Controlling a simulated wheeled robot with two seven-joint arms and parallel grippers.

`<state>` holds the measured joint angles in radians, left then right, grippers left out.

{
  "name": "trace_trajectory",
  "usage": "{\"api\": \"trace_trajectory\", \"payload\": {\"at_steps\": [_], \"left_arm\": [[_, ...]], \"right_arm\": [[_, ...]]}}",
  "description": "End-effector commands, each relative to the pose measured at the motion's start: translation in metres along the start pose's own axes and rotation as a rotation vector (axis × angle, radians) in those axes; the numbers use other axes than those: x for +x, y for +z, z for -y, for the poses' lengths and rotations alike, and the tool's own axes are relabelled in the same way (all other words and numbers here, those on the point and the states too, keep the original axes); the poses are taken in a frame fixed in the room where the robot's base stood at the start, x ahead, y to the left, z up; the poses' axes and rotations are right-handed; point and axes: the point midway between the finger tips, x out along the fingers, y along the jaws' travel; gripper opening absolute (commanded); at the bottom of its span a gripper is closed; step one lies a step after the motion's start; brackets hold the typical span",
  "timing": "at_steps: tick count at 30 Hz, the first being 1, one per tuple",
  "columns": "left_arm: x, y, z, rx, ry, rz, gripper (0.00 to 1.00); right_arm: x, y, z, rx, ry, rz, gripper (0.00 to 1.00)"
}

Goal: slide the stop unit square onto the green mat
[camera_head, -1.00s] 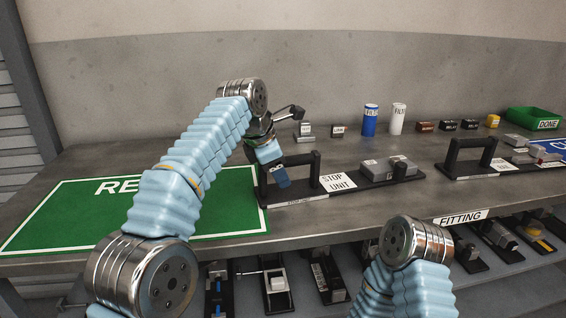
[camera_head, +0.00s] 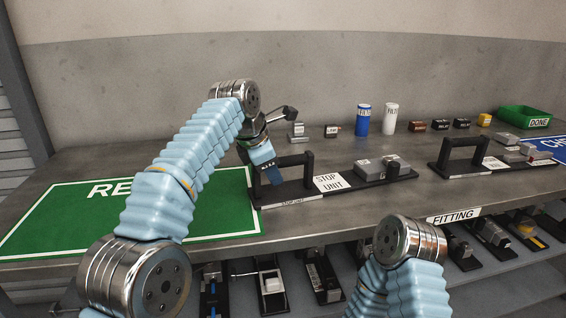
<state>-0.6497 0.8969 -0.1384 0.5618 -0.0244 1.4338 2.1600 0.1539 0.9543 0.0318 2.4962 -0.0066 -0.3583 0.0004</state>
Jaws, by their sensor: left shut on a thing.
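The stop unit (camera_head: 329,182) is a long black base with a black handle at its left end, a white "STOP UNIT" label and grey blocks at its right. It lies flat on the bench, its left end at the right edge of the green mat (camera_head: 215,222). My left gripper (camera_head: 268,174) is shut on the stop unit's handle, at the handle's left post. The fingertips are partly hidden. My right arm shows at the bottom, but its gripper is out of view.
A second black-handled unit (camera_head: 459,172) lies to the right, apart from the stop unit. Blue and white cans (camera_head: 390,118), small dark blocks and a green DONE bin (camera_head: 524,117) stand along the back. A shelf with several units is below the bench front.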

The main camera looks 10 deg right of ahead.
Motion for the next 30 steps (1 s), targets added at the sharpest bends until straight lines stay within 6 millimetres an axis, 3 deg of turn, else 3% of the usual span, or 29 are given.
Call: {"api": "trace_trajectory", "payload": {"at_steps": [11,30], "left_arm": [[-0.001,-0.006,-0.001,-0.001,0.001,0.001,0.00],[-0.027,-0.075,-0.008,-0.003,0.002,0.000,0.00]], "right_arm": [[0.004,0.000,-0.002,0.000,0.000,0.000,0.00],[0.027,0.000,-0.011,0.000,0.000,0.000,0.00]]}}
